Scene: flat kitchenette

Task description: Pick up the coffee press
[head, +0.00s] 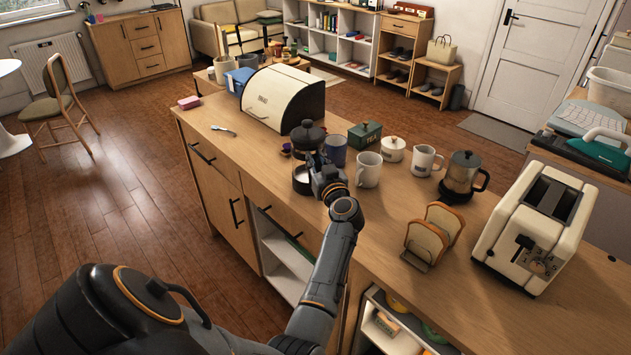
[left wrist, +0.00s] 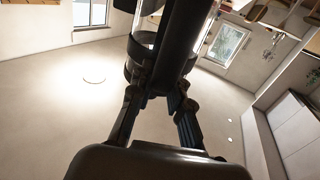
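The coffee press (head: 307,139), with a dark domed lid, a knob and a glass body, stands upright near the counter's front edge. My left gripper (head: 321,172) is at its near right side and hides part of the body. In the left wrist view, the press's dark handle (left wrist: 165,50) lies between the two fingers of my left gripper (left wrist: 160,95), which are closed against it. The base appears to rest on the counter; a small gap cannot be ruled out. My right gripper is not in view.
A bread box (head: 283,98) is behind. A glass pot (head: 463,177), toast rack (head: 433,237) and toaster (head: 535,225) stand farther right.

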